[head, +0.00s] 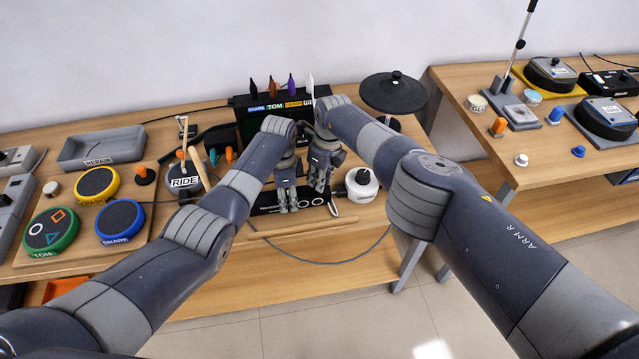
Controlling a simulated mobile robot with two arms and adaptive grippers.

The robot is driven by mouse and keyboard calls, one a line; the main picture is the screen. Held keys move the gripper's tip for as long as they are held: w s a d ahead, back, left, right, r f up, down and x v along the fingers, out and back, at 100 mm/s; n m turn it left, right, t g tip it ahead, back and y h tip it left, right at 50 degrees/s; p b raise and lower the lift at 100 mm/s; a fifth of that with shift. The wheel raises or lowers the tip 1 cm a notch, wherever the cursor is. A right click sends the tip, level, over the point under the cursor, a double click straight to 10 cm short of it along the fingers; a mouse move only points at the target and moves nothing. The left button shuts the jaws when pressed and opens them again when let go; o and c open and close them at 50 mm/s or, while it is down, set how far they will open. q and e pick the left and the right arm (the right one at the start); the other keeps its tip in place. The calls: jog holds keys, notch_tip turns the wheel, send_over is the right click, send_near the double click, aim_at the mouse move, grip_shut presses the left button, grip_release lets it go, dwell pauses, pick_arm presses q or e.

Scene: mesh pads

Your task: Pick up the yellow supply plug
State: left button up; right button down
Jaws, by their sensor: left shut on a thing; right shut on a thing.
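I cannot make out the yellow supply plug in the head view; my grippers and arms cover part of the bench. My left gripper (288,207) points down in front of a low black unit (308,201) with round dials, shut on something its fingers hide. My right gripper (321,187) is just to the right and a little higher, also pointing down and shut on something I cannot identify. A dark cable (330,262) hangs in a loop below the front edge of the bench under both grippers.
A white round device (361,186) stands close right of my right gripper, with a black cymbal pad (393,93) behind. Left are drum pads, including a yellow one (97,184), and a grey tray (101,147). A second table (560,155) stands right, across a gap.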

jog(key=shift+r, duration=0.1)
jog(key=shift+w+r, duration=0.15)
jog(key=shift+r, duration=0.5)
notch_tip(320, 180, up, 9)
jog(key=shift+f, duration=0.2)
pick_arm(q)
jog(key=o, duration=1.3)
notch_tip(320, 180, up, 12)
jog(key=shift+f, duration=0.1)
pick_arm(e)
jog(key=shift+f, duration=0.1)
